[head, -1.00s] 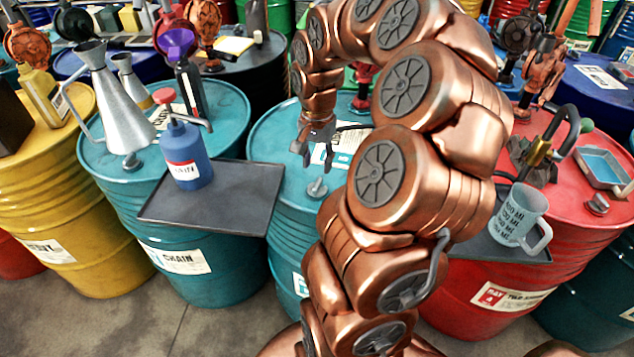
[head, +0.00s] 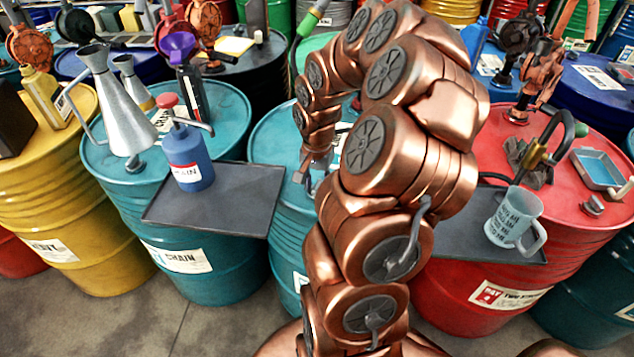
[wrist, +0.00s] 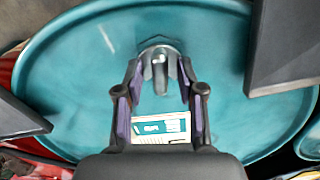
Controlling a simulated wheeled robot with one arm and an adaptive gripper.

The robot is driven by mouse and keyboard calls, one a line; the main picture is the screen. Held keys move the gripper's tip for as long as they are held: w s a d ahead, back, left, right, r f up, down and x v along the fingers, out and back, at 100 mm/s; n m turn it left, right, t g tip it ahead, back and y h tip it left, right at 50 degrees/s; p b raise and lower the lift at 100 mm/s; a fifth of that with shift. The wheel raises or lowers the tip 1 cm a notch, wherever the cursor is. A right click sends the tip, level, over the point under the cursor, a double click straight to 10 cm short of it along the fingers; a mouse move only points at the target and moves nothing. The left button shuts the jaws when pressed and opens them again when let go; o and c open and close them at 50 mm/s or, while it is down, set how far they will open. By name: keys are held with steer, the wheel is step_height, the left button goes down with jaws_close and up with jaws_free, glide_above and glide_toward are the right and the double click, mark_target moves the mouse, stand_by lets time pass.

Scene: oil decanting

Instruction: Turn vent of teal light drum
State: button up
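The teal light drum (head: 270,140) stands in the middle of the head view, partly hidden behind my arm. In the wrist view its round teal top (wrist: 80,80) fills most of the picture. The vent (wrist: 159,65), a small grey metal fitting with an upright tab, sticks up from that top near its far edge. My gripper (wrist: 160,72) is open over the drum top, with one finger on each side of the vent and a gap visible around it. In the head view my gripper (head: 306,174) is low over the drum, and the vent is hidden there.
A grey tray (head: 225,205) juts from the teal chain drum (head: 235,115) on the left, with a blue bottle (head: 188,160) on it. A dark tray with a mug (head: 514,218) is on the red drum (head: 440,270). In the wrist view, dark tray corners flank both sides.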

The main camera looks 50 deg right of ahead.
jaws_close()
steer(key=shift+f+n+b, duration=0.1)
steer(key=shift+n+b, duration=0.2)
steer(key=shift+b, duration=0.1)
steer(key=shift+f+n+b, duration=0.15)
steer(key=shift+n+b, duration=0.75)
steer(key=shift+b, duration=0.25)
steer(key=n+b, duration=0.7)
steer(key=n, duration=0.5)
steer(key=n+b, duration=0.1)
steer(key=n, duration=0.2)
steer(key=shift+d+r, duration=0.1)
steer(key=shift+r, duration=0.1)
steer(key=shift+n, duration=0.4)
